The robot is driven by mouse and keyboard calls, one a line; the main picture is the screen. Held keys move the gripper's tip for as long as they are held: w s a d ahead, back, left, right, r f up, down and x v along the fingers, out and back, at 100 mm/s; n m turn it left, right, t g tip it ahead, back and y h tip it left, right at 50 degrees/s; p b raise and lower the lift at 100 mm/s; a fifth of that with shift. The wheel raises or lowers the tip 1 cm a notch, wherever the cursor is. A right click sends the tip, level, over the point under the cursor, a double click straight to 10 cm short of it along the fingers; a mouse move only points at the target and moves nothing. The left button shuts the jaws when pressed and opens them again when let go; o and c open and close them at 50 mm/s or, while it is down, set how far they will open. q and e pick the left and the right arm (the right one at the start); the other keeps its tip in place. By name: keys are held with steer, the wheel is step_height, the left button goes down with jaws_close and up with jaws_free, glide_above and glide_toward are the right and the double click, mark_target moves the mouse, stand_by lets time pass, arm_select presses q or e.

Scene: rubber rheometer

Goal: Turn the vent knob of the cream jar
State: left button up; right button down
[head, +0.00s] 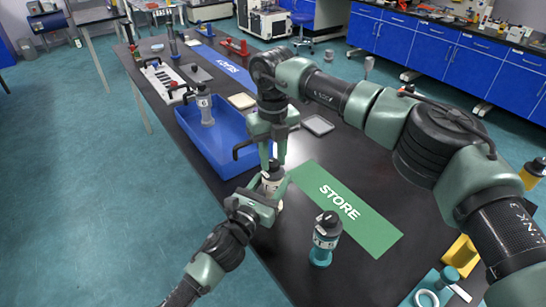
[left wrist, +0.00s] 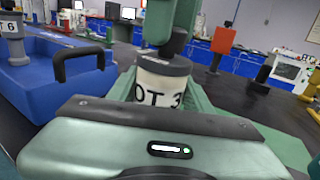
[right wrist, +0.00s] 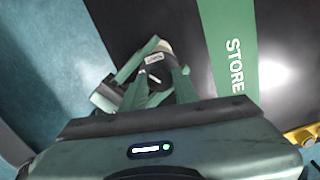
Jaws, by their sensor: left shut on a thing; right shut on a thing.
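The cream jar (head: 273,184) stands upright at the near edge of the black bench, left of the green STORE mat (head: 378,232). In the left wrist view the cream jar (left wrist: 160,86) shows a partly covered black label and a dark grey lid. My left gripper (head: 266,194) is shut around its body from the side. My right gripper (head: 273,163) points down from above, shut on the vent knob at the jar's top. The right wrist view shows the dark lid (right wrist: 153,79) between the fingers, with a pale mark on top. The fingers largely hide the knob in the head view.
A teal-based jar (head: 325,240) stands to the right by the STORE mat's near edge. A blue tray (head: 232,165) holding a grey-based jar (head: 205,107) lies to the left. Flat square plates (head: 318,125) lie behind. A yellow holder (head: 461,256) is at the right.

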mark_target(273, 162)
steer(key=m, duration=0.7)
stand_by(0.6)
steer(key=c, duration=1.1)
jaws_free()
steer(key=shift+o, duration=0.2)
step_height(273, 162, up, 12)
arm_select(q)
steer(key=o, duration=1.6)
